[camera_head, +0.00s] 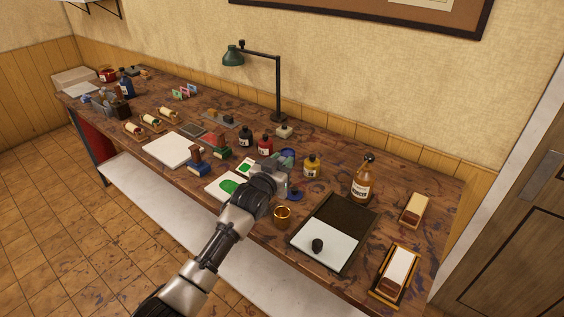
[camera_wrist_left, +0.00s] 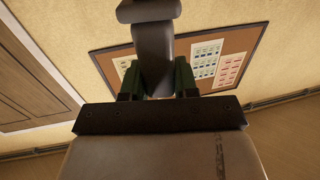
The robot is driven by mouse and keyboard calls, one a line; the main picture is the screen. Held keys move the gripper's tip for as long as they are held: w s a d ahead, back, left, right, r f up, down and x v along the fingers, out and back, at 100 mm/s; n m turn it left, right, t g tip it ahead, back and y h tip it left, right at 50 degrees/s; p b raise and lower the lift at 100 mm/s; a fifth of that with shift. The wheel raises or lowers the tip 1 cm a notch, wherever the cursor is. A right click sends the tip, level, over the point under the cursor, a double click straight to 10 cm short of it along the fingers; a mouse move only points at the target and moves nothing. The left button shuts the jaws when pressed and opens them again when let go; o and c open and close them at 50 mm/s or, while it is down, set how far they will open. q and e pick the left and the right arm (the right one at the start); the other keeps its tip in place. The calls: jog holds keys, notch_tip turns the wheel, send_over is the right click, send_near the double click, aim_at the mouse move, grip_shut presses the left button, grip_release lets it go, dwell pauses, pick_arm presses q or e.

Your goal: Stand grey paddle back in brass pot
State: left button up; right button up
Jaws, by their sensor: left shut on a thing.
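The brass pot (camera_head: 282,214) stands upright on the bench, just right of and in front of my left gripper. My left gripper (camera_head: 281,179) is above the bench near the green-marked sheets. In the left wrist view, its dark fingers (camera_wrist_left: 157,82) are shut on a grey piece, the grey paddle (camera_wrist_left: 154,52), which has a wider end away from the fingers. In the head view the hand covers most of the paddle, and its tilt is hard to tell. The inside of the pot shows only partly. My right gripper is in neither view.
A lamp (camera_head: 278,90) rises at the back. Stamps and sheets crowd the left.

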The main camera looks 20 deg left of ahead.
pick_arm(q)
notch_tip(320, 180, down, 3)
jog(key=shift+b, duration=1.15)
notch_tip(320, 180, down, 4)
jog(key=b, duration=0.2)
jog(key=shift+r+b, duration=0.1)
jog(key=shift+b, duration=0.2)
jog(key=shift+f, duration=0.3)
jog(key=shift+r, duration=0.1)
dwell(0.6)
jog(key=shift+f+b, duration=0.85)
jog(key=shift+f, duration=0.7)
dwell(1.0)
